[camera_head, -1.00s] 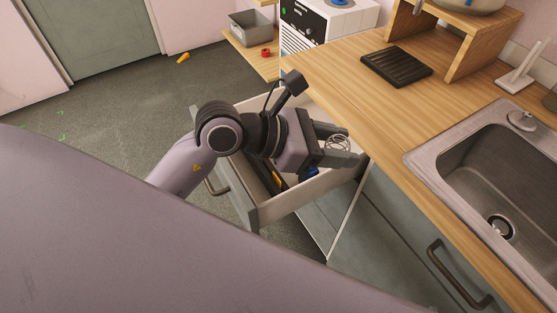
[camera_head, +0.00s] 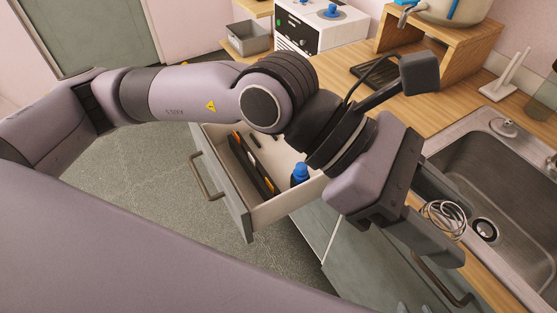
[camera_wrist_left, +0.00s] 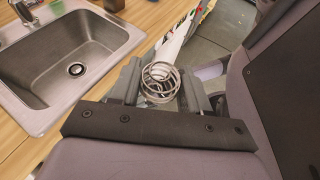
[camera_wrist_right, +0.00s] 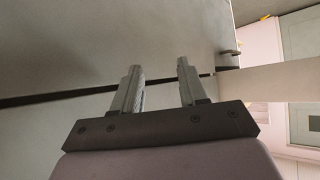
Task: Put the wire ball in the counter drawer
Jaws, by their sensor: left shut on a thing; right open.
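The wire ball (camera_head: 443,217), a tangle of thin silvery loops, is in my left gripper (camera_head: 436,232), which is shut on it. They are at the right in the head view, over the counter's front edge beside the sink. The left wrist view also shows the ball (camera_wrist_left: 160,82) between the fingers. The counter drawer (camera_head: 290,203) is pulled open, to the left of the gripper. My left arm hides its back part. My right gripper (camera_wrist_right: 158,68) shows only in its wrist view, open and empty, in front of pale panels.
A blue-capped bottle (camera_head: 300,174) and a dark divider (camera_head: 252,168) with orange pieces are in the drawer. The sink (camera_head: 490,170) lies right of the gripper. A black rack (camera_head: 368,76) and a wooden stand (camera_head: 455,45) are on the counter.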

